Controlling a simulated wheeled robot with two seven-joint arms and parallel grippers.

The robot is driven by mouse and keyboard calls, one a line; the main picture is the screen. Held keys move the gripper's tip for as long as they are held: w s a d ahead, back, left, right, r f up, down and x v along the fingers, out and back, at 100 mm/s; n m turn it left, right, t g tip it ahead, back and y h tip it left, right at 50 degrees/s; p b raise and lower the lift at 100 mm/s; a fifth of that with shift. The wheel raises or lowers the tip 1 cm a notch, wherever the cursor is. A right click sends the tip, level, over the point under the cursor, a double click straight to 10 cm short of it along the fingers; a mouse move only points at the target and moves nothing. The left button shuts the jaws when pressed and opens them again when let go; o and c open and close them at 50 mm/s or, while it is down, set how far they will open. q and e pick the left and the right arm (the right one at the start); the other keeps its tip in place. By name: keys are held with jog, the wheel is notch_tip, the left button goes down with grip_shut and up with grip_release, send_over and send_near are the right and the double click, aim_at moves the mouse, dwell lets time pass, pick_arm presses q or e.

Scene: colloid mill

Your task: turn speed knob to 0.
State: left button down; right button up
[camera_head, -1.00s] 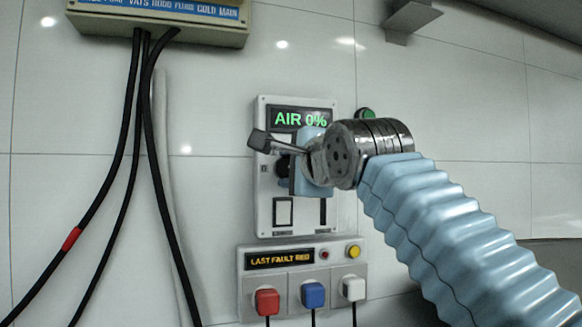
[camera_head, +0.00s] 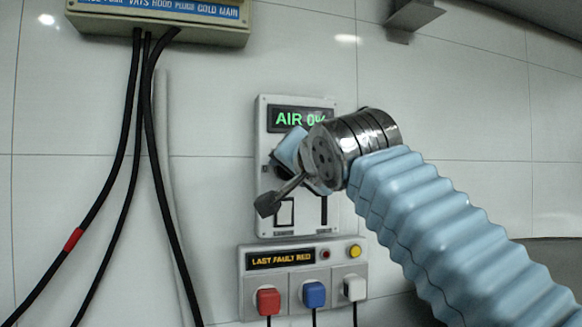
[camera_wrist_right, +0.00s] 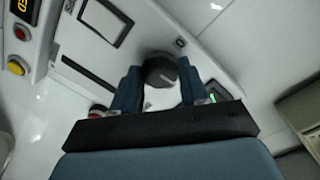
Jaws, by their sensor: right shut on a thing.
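The black speed knob (camera_wrist_right: 160,70) shows between the two blue fingers of my right gripper (camera_wrist_right: 158,82) in the right wrist view. The fingers are shut on it from both sides. In the head view my right gripper (camera_head: 283,158) is rolled over at the panel's middle and mostly hides the knob. The knob's pointer mark cannot be made out. My left gripper is in neither view.
Black cables (camera_head: 158,170) hang at the left. A bracket (camera_head: 412,16) juts out above.

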jog(key=shift+a+f+n+t+h, duration=0.1)
jog(key=shift+n+t+h, duration=0.1)
jog(key=shift+n, duration=2.45)
jog(key=shift+f+n+t+h, duration=0.1)
jog(key=shift+n+t+h, duration=0.1)
jog(key=shift+n, duration=2.4)
jog(key=shift+a+f+n+t+h, duration=0.1)
jog(key=shift+n+t+h, duration=0.1)
jog(key=shift+n, duration=2.45)
jog(key=o, duration=1)
jog(key=shift+d, duration=0.1)
jog(key=shift+o, duration=0.2)
jog(key=shift+r, duration=0.1)
jog(key=shift+s, duration=0.1)
